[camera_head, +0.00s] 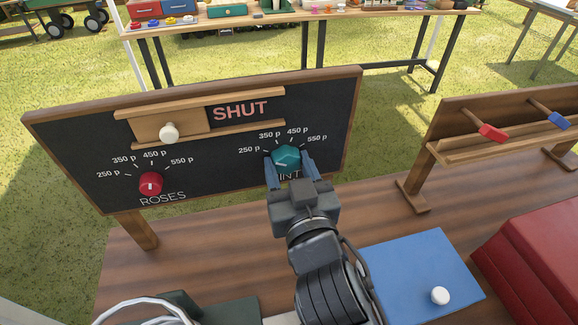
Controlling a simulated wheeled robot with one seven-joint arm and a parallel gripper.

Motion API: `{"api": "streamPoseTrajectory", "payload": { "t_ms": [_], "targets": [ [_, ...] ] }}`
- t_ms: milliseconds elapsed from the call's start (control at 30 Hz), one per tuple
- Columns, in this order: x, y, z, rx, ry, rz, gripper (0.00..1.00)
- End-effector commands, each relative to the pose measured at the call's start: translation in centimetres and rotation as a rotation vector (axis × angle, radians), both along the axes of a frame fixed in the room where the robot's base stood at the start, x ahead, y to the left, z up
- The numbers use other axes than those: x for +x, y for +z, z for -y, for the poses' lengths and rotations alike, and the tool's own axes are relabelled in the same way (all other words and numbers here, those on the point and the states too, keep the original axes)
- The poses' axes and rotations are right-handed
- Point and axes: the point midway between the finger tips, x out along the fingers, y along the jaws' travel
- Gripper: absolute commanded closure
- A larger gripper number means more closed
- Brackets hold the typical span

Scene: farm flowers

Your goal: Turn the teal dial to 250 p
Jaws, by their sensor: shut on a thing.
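The teal dial (287,156) sits on the right half of a black price board (220,165) with a wooden frame. Marks 250 p, 350 p, 450 p and 550 p fan out above it. A pale pointer line on its face points to the lower left, below the 250 p mark. My gripper (290,172) reaches up from below, its blue fingers on either side of the dial and shut on it.
A red dial (150,184) labelled ROSES is on the board's left. A wooden slider with a white knob (169,132) sits above, beside the word SHUT. A blue panel (420,275), a red box (535,255) and a rack with levers (490,131) stand right.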

Motion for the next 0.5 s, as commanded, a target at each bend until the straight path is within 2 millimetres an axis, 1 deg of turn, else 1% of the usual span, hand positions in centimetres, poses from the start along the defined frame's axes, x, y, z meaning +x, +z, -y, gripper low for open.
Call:
{"api": "streamPoseTrajectory", "payload": {
  "t_ms": [300, 333, 500],
  "targets": [
    [-0.01, -0.04, 0.00, -0.004, 0.000, 0.000, 0.78],
    [-0.01, -0.04, 0.00, -0.004, 0.000, 0.000, 0.46],
    [-0.01, -0.03, 0.00, -0.003, 0.000, 0.001, 0.30]
  ]
}}
